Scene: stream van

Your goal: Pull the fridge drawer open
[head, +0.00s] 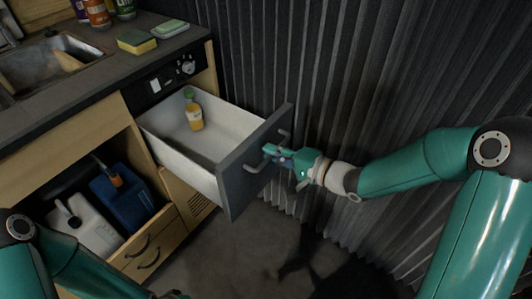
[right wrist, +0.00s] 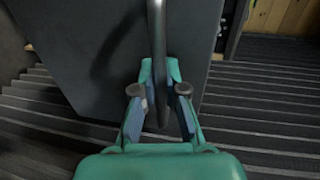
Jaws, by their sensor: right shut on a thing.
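The fridge drawer (head: 228,170) stands pulled out from the cabinet, with a dark front and a pale inside. A bottle with an orange-yellow label and green cap (head: 194,115) stands inside it. The curved metal handle (head: 256,166) is on the drawer's front. My right gripper (head: 272,151) is at the handle. In the right wrist view the handle (right wrist: 157,60) passes between the two fingers (right wrist: 160,105), which are shut on it. My left arm shows at the lower left, and only a small dark part at the bottom edge may be its gripper.
A counter with a sink (head: 55,68), a sponge (head: 137,41) and several bottles is at the upper left. Below it, an open compartment holds a blue canister (head: 122,197) and a white canister (head: 85,225). A corrugated dark wall (head: 340,80) stands close to the right of the drawer.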

